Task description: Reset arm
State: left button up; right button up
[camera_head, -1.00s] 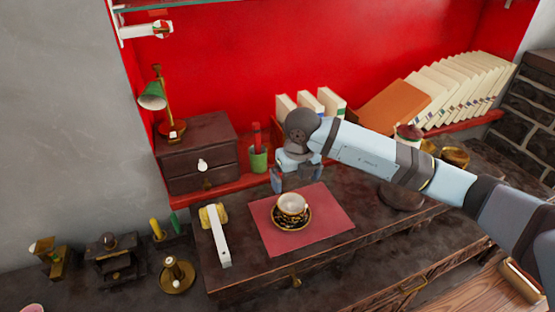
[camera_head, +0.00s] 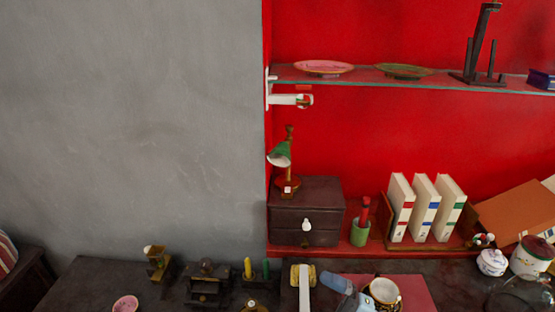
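A pale blue part of my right arm or gripper (camera_head: 345,288) shows at the bottom edge, just left of the cup (camera_head: 384,290). It is cut off by the frame, and I cannot tell whether its fingers are open or shut, or whether it touches the cup. The cup stands on the red mat (camera_head: 418,292), partly cut off. My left gripper is not in view.
A dark drawer box (camera_head: 305,208) with a green lamp (camera_head: 280,154), a green pot (camera_head: 360,233) and upright books (camera_head: 424,207) line the red alcove. A glass shelf (camera_head: 440,82) with plates hangs above. A white handled object (camera_head: 304,286) lies left of the mat.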

jog(key=s+d+f+m+t+h+p, duration=0.35)
jog(key=d+f+m+t+h, duration=0.5)
jog(key=m+h, duration=0.7)
jog(key=s+d+f+m+g, duration=0.3)
jog(key=s+f+m+g, duration=0.3)
jog(key=s+f, duration=0.4)
jog(key=shift+m+h, duration=0.35)
jog(key=shift+m, duration=0.3)
